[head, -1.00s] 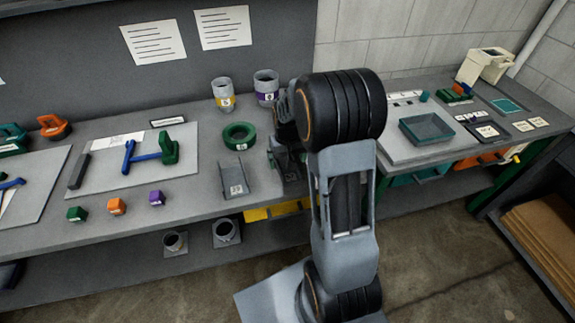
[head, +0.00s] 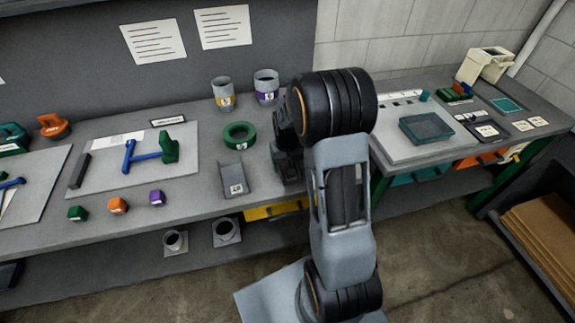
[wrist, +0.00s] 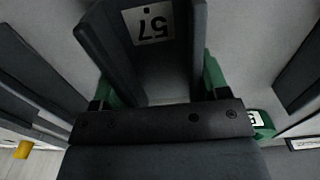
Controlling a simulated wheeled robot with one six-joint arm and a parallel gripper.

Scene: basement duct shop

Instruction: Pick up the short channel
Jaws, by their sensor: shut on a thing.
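My gripper (wrist: 155,92) is shut on a grey U-shaped channel (wrist: 170,72). Its green fingertips press the channel's outer side walls in the wrist view. The channel has a white label, upside down in that view. In the head view my gripper (head: 288,160) is at the bench's front part, mostly hidden by my arm, and the held channel is hard to make out there. I cannot tell whether it touches the bench. Another grey labelled channel (head: 235,181) lies on the bench just left of my gripper.
A green ring (head: 239,135) lies behind the loose channel. Two labelled cups (head: 266,88) stand at the back. Small green, orange and purple blocks (head: 117,206) sit at the front left. A dark green tray (head: 426,128) is on the right bench. Dark bars flank the held channel in the wrist view.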

